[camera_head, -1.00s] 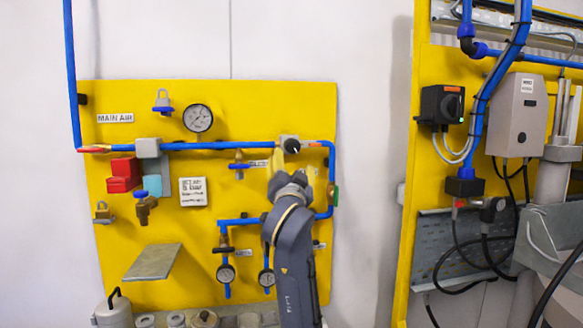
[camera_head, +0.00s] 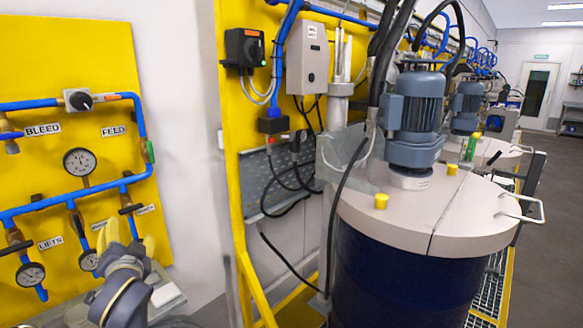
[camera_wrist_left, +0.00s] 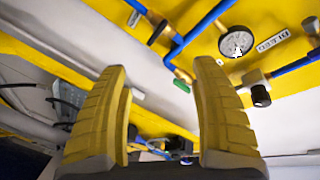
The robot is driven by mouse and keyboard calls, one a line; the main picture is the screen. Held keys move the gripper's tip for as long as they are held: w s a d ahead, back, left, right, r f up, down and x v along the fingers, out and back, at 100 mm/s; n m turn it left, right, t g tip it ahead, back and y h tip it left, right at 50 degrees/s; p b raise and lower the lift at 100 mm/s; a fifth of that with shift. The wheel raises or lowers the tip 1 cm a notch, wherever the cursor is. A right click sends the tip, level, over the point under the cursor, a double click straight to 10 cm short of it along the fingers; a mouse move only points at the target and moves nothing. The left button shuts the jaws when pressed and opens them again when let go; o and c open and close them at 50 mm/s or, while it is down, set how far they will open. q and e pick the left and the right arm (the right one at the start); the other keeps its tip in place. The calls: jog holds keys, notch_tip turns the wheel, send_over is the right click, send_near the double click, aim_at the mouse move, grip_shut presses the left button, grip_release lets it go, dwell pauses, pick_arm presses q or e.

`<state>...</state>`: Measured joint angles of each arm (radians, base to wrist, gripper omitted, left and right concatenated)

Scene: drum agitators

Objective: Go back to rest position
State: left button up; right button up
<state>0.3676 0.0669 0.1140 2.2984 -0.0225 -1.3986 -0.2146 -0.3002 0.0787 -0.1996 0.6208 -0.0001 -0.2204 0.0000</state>
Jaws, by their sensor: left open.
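My left gripper (camera_head: 124,238) is at the lower left of the head view, in front of the lower part of the yellow air panel (camera_head: 95,65). Its yellow fingers point up. In the left wrist view the two fingers (camera_wrist_left: 162,115) stand wide apart with nothing between them, so it is open and empty. The panel's gauge (camera_wrist_left: 236,42) and blue pipes show beyond the fingers there. My right gripper is not in view.
A drum (camera_head: 385,270) with a pale lid (camera_head: 440,220) and a blue-grey motor (camera_head: 415,110) stands at the right. A yellow frame with a black switch box (camera_head: 244,47) and a grey box (camera_head: 308,55) stands behind it. Open floor (camera_head: 550,200) lies at far right.

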pick_arm(q)
jog(key=s+d+f+m+g+h, duration=0.1)
jog(key=s+d+f+g, duration=0.1)
jog(key=s+f, duration=0.75)
jog(key=s+d+f+m+g+h, duration=0.2)
jog(key=s+d+f, duration=0.15)
jog(key=f, duration=1.05)
jog(key=s+d+f+g+h, duration=0.1)
jog(key=s+d+f+g, duration=0.1)
jog(key=s+f, duration=0.6)
jog(key=s+d+f+g, duration=0.15)
jog(key=s+f, duration=0.35)
jog(key=s, duration=0.7)
jog(key=s+d+f+g+h, duration=0.1)
jog(key=d+f+g+h, duration=0.15)
jog(key=f, duration=1.35)
jog(key=s+d+f+g+h, duration=0.1)
jog(key=s+d+f, duration=0.15)
jog(key=f, duration=1.35)
jog(key=s+f+n+g+h, duration=0.1)
jog(key=s+f+n+g, duration=0.1)
jog(key=s+f, duration=1.7)
jog(key=shift+s+d+f+n+g, duration=0.15)
jog(key=shift+s+d+n+g, duration=0.2)
jog(key=shift+s, duration=0.4)
